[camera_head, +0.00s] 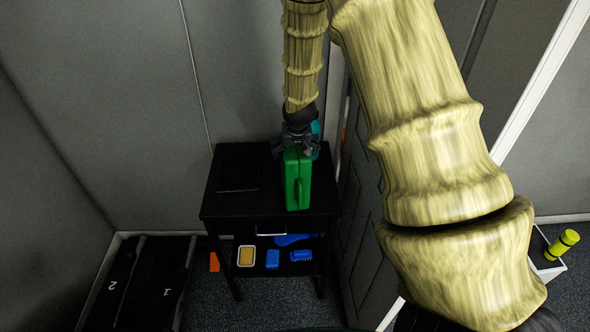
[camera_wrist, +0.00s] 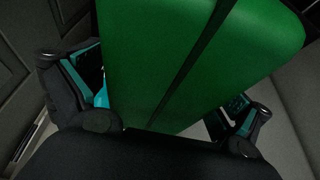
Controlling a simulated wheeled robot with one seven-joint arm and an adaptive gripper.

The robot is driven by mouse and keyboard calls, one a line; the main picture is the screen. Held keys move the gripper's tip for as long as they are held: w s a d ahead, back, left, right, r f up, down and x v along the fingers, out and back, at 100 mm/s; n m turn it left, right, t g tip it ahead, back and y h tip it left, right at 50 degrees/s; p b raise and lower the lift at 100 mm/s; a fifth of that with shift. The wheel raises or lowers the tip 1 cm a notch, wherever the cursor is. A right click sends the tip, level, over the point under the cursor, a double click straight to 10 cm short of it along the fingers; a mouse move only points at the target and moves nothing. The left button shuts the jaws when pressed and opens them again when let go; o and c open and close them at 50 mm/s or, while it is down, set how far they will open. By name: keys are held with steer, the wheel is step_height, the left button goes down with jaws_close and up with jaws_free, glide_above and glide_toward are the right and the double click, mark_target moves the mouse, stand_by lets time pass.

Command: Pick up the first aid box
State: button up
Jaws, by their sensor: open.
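The first aid box is a green case (camera_head: 297,182) with a handle on its front side, standing upright on the black table (camera_head: 227,207). My gripper (camera_head: 296,150) is right above the top of the box, pointing down. In the wrist view the green box (camera_wrist: 190,60) fills the middle, with a dark seam down it. The two open fingers of my gripper (camera_wrist: 170,115) are on either side of the box. I cannot tell whether either finger touches it.
A flat dark item (camera_head: 238,178) lies on the table left of the box. The lower shelf holds a yellow-and-white item (camera_head: 246,256) and several blue items (camera_head: 273,259). A wall stands behind the table; a dark door (camera_head: 365,220) is on its right.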

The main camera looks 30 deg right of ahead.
steer(key=shift+w+d+f, duration=0.1)
steer(key=shift+w+f, duration=0.05)
steer(key=shift+f, duration=0.2)
steer(key=shift+f, duration=0.15)
steer(key=c, duration=1.6)
steer(key=shift+s, duration=0.3)
steer(key=c, duration=0.3)
